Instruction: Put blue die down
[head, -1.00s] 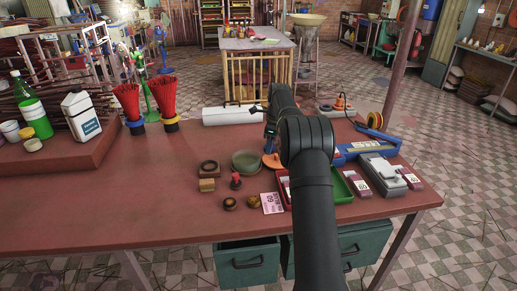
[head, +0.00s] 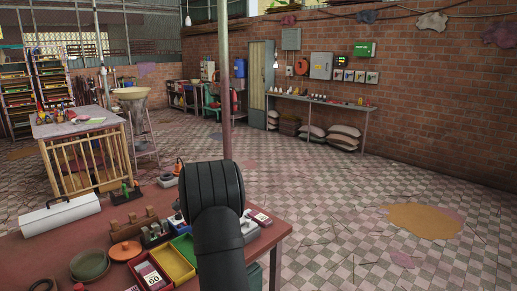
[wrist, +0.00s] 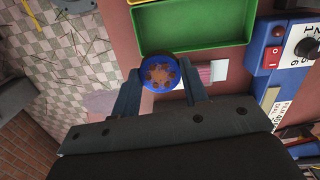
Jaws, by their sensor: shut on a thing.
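The blue die (wrist: 161,73) is a round blue ring with a brown face and several holes, in the wrist view. My gripper (wrist: 160,84) is shut on it, with one finger on each side. The die is over the edge area of the red table, just below the green tray (wrist: 190,48) in the picture. I cannot tell its height above the table. In the head view my arm hides the gripper and the die.
The red table (head: 40,255) holds red, yellow and green trays (head: 172,262), an orange lid (head: 125,251), a green dish (head: 88,265) and a white toolbox (head: 60,214). In the wrist view, a blue device (wrist: 262,75) with a red switch stands at right. Tiled floor lies beyond the table edge.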

